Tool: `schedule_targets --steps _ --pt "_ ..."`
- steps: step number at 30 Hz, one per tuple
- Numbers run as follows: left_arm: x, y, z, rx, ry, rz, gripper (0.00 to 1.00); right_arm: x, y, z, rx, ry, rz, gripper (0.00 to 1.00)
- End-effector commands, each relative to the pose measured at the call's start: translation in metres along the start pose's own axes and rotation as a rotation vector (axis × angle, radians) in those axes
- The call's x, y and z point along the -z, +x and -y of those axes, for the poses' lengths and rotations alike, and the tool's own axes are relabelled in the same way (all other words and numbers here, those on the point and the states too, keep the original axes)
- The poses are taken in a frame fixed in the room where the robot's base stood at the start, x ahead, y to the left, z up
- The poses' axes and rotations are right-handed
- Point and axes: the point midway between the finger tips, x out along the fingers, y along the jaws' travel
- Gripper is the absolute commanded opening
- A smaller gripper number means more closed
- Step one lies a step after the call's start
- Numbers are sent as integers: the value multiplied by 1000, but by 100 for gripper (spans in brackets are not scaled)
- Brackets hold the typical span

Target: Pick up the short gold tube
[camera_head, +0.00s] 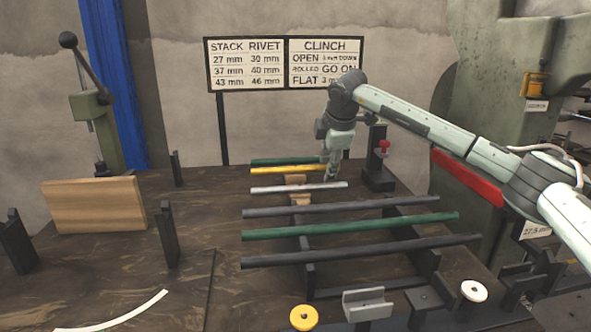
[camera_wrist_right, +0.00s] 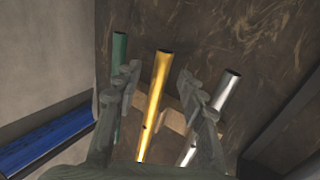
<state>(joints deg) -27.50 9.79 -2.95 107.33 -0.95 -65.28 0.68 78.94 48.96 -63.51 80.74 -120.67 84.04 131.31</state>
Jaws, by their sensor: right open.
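The short gold tube (camera_head: 280,171) lies on the workbench between a short green tube (camera_head: 285,161) and a short silver tube (camera_head: 295,188). My right gripper (camera_head: 331,176) is at the tubes' right end in the head view. In the right wrist view the gripper (camera_wrist_right: 158,74) is open, with the gold tube (camera_wrist_right: 155,100) running between its fingers and a gap on each side. The left finger is close to the green tube (camera_wrist_right: 118,55), and the right finger is close to the silver tube (camera_wrist_right: 226,88). The gripper's height above the gold tube is hard to tell. My left gripper is out of view.
Wooden blocks (camera_head: 300,199) show beneath the short tubes. Several long tubes, including a green one (camera_head: 350,226), lie on dark supports in front. A dark stand with a red knob (camera_head: 384,147) is just right of my gripper. A wooden board (camera_head: 93,205) stands at left.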

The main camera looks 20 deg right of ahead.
Motion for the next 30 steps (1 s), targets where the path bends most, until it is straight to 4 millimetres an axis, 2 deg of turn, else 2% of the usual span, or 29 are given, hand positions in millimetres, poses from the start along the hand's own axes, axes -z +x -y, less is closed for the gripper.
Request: schedule_targets --steps 4,12,21,30 --pt "-1 4 -1 -3 -1 1 40 1 15 0 2 -1 0 40" --pt "-1 5 -1 -4 -1 0 40 1 18 0 0 -1 -2 39" --pt "-1 5 -1 -4 -1 -1 40 1 18 0 0 -1 -2 2" --pt "-1 5 -1 -3 0 -1 40 1 17 0 -1 0 -2 0"
